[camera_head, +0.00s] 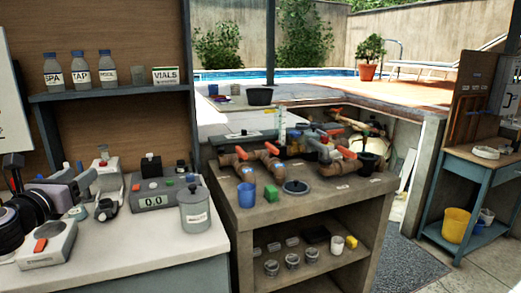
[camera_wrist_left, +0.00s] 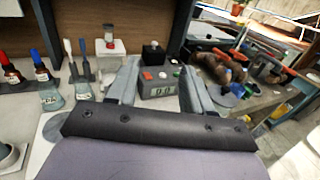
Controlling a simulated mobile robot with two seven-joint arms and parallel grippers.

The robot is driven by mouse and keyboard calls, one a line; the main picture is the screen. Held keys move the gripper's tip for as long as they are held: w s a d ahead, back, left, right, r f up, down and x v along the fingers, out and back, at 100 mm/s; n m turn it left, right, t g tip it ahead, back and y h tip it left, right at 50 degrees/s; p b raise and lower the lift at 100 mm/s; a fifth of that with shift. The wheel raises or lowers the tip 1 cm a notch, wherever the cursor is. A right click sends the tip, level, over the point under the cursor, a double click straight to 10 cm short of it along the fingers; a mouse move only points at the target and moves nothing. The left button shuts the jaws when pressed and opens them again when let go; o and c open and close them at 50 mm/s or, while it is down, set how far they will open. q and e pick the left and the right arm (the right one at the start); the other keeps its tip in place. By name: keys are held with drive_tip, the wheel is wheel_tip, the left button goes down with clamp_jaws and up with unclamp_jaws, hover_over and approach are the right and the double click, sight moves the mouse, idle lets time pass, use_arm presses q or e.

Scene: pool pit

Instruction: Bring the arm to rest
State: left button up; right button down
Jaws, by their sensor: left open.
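My left gripper (camera_head: 84,194) is at the far left of the head view, low over the pale worktop. Its two fingers are spread apart, with nothing between them. My right gripper is in neither view.
A grey device with an orange button (camera_head: 46,244) lies close by my arm. A lidded canister (camera_head: 195,210) stands at the worktop's right. A shelf (camera_head: 110,92) holds bottles and a vials box. Pipes with orange handles (camera_head: 270,150) top the middle bench. Small dropper bottles (camera_wrist_left: 40,75) stand left.

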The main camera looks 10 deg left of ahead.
use_arm(q)
drive_tip(key=s+d+f+n+g+h+b, duration=0.15)
drive_tip(key=d+f+n, duration=0.35)
drive_tip(key=f, duration=0.5)
drive_tip(key=s+d+f+n+g+h, duration=0.1)
drive_tip(key=s+d+f+n, duration=0.25)
drive_tip(key=d+f, duration=0.4)
drive_tip(key=s+d+f+n+g+h, duration=0.2)
drive_tip(key=d+f+n, duration=0.3)
drive_tip(key=f, duration=0.7)
drive_tip(key=s+d+f+n+g, duration=0.1)
drive_tip(key=s+d+f+n, duration=0.5)
drive_tip(key=s+n, duration=0.2)
drive_tip(key=s+d+f+n+g+b, duration=0.1)
drive_tip(key=s+d+f+n+g, duration=0.1)
drive_tip(key=s+d+f+n, duration=0.3)
drive_tip(key=s+f+n, duration=0.2)
drive_tip(key=s+n, duration=0.2)
drive_tip(key=n, duration=0.1)
drive_tip(key=shift+d+f, duration=0.25)
drive_tip(key=shift+d, duration=0.15)
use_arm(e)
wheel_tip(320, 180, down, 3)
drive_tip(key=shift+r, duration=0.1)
